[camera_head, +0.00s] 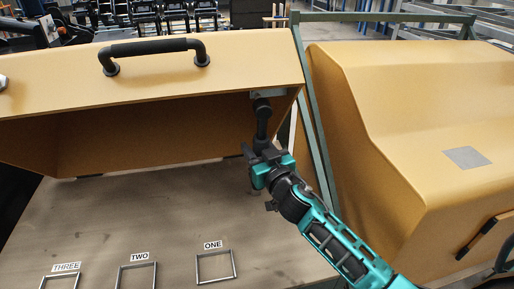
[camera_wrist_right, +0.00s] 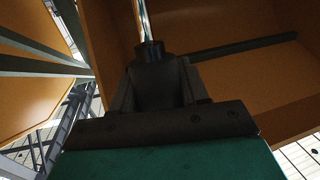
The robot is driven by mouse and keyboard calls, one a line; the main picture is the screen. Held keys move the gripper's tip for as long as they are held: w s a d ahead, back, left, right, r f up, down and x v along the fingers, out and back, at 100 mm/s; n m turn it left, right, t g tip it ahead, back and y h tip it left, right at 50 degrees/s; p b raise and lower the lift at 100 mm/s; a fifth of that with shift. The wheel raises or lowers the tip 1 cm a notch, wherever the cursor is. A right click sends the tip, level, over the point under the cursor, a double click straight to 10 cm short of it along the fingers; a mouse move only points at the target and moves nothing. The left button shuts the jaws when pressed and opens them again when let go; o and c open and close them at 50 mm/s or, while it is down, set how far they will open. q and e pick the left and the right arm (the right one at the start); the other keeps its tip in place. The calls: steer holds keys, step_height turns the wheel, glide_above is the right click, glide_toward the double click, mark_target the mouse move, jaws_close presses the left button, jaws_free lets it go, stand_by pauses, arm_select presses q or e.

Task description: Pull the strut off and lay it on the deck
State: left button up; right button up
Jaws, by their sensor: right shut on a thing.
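The dark strut (camera_head: 262,122) hangs from a small bracket (camera_head: 268,93) under the right end of the raised yellow hood (camera_head: 200,85). Its upper end meets the bracket; I cannot tell whether it is still locked there. My right gripper (camera_head: 260,152) is shut around the strut's lower part. In the right wrist view the dark strut end (camera_wrist_right: 151,65) stands between the fingers of my right gripper (camera_wrist_right: 155,95). The strut's lower end is hidden by the gripper. The grey-brown deck (camera_head: 140,215) lies below the hood. My left gripper is not in view.
Three thin square frames lie on the deck, labelled ONE (camera_head: 215,267), TWO (camera_head: 136,277) and THREE (camera_head: 60,282). The deck between them and the hood looks clear. A black handle (camera_head: 152,47) is on the hood. A second yellow housing (camera_head: 410,120) stands close on the right.

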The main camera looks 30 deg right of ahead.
mark_target(260, 153)
jaws_close()
steer(key=shift+s, duration=0.15)
steer(key=shift+s+a, duration=0.15)
steer(key=shift+s, duration=0.4)
steer(key=shift+s+a, duration=0.2)
steer(key=shift+s, duration=0.7)
steer(key=shift+r, duration=0.1)
steer(key=shift+s+a, duration=0.1)
